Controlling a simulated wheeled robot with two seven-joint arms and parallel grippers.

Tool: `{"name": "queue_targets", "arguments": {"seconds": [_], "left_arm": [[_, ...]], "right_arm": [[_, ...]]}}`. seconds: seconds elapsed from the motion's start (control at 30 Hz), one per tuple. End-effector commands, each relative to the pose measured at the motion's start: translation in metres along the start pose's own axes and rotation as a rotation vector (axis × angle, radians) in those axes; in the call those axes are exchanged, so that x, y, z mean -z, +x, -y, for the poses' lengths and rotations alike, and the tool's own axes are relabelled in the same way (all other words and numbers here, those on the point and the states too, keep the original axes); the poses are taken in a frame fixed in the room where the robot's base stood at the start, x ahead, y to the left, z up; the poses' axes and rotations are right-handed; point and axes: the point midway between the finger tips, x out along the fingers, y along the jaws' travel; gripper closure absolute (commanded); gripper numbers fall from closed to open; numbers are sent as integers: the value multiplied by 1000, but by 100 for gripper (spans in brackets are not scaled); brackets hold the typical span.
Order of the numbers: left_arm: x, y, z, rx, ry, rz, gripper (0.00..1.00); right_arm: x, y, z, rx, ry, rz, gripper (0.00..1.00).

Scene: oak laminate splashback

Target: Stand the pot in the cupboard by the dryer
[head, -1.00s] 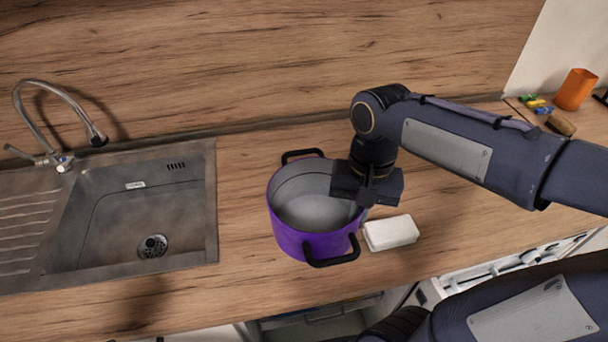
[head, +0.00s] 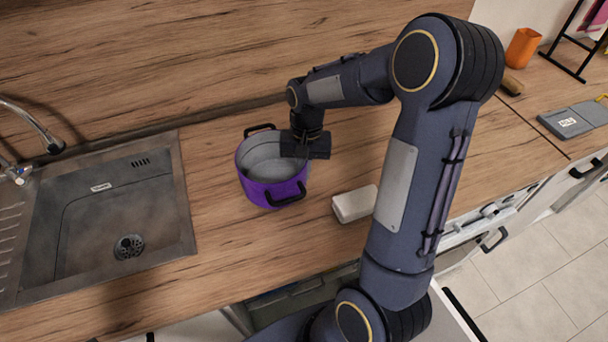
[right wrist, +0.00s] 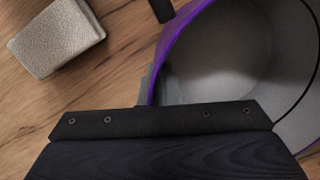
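The purple pot (head: 258,191) has a grey inside and two black handles. It is upright over the wooden counter, right of the sink; whether its base touches the counter is unclear. My right gripper (head: 305,150) is at the pot's right rim. In the right wrist view the fingers (right wrist: 160,86) sit on either side of the pot's rim (right wrist: 168,45), shut on it. My left gripper is out of view. Below the counter's front edge an open space with a greyish inside (head: 300,298) partly shows; I cannot tell if it is the cupboard. No dryer is clearly identifiable.
A white block (head: 354,204) lies on the counter right of the pot. The sink (head: 90,215) with its tap (head: 30,128) is at left. An orange cup (head: 523,47) and a grey board (head: 575,120) are at far right. The counter's front strip is clear.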

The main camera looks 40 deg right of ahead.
Motion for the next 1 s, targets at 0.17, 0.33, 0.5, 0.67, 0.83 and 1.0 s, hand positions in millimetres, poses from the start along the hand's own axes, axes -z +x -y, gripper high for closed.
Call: {"name": "queue_targets", "arguments": {"seconds": [0.17, 0.33, 0.5, 0.67, 0.83, 1.0], "left_arm": [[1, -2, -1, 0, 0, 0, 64], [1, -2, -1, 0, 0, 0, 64], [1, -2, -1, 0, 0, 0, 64], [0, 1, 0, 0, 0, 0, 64], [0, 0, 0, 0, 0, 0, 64], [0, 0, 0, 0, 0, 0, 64]], "right_arm": [[4, 24, 0, 0, 1, 2, 100], [5, 30, 0, 2, 1, -2, 100], [5, 30, 0, 2, 0, -2, 100], [5, 35, -1, 0, 0, 0, 96], [4, 34, -1, 0, 0, 1, 76], [4, 34, -1, 0, 0, 1, 76]]}}
